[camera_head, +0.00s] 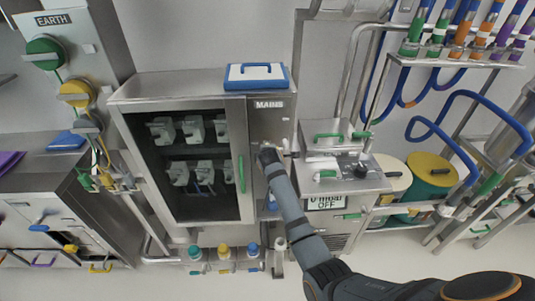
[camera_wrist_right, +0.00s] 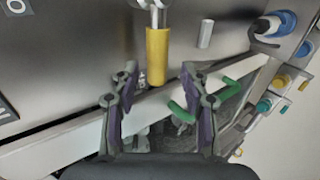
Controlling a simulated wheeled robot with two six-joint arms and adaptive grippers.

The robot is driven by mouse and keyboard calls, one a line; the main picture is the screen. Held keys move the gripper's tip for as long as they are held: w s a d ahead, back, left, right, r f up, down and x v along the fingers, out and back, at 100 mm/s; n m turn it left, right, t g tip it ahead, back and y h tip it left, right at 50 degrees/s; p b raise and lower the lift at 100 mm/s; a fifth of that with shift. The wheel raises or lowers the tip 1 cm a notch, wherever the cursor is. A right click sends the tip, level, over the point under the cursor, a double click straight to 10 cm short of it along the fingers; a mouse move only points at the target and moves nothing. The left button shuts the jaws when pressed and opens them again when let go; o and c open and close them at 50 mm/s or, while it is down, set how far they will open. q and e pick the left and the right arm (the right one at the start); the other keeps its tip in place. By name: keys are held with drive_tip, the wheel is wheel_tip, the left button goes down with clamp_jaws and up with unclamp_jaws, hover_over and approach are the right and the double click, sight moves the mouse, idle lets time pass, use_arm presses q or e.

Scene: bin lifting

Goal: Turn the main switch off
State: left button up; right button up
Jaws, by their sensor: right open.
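A yellow switch handle (camera_wrist_right: 157,55) hangs from a metal mount at the top of the right wrist view, on a steel panel (camera_wrist_right: 90,45). My left gripper is not in view.
The cabinet's glass door has a green handle (camera_head: 241,174). A blue-and-white box (camera_head: 256,77) lies on top of the cabinet. A steel unit with green handles (camera_head: 328,136) and an OFF sign (camera_head: 326,203) stands to the right.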

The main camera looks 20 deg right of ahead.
drive_tip(key=v, duration=0.4)
drive_tip(key=shift+f, duration=0.15)
drive_tip(key=s+f+m+g+y+b, duration=0.1)
drive_tip(key=s+f+m+g, duration=0.1)
drive_tip(key=s+f, duration=0.8)
drive_tip(key=s+f+m+g, duration=0.15)
drive_tip(key=s+f, duration=0.25)
drive_tip(key=f, duration=1.1)
drive_tip(key=s+f+m+g+y+b, duration=0.1)
drive_tip(key=s+f+m+g, duration=0.15)
drive_tip(key=s+f, duration=0.75)
drive_tip(key=s+d+f+m+g, duration=0.1)
drive_tip(key=s+f+m, duration=0.2)
drive_tip(key=s+f, duration=0.3)
drive_tip(key=s+d+f+m+g+b, duration=0.1)
drive_tip(key=s+f, duration=0.6)
drive_tip(key=s, duration=0.9)
drive_tip(key=s+d+f+m+g, duration=0.1)
drive_tip(key=s+d+f+m, duration=0.2)
drive_tip(key=s+f, duration=0.4)
drive_tip(key=s+m, duration=0.1)
drive_tip(key=s, duration=0.3)
drive_tip(key=shift+s+m+g, duration=0.2)
drive_tip(key=shift+m+g, duration=0.1)
drive_tip(key=shift+m, duration=0.1)
drive_tip(key=shift+f, duration=0.1)
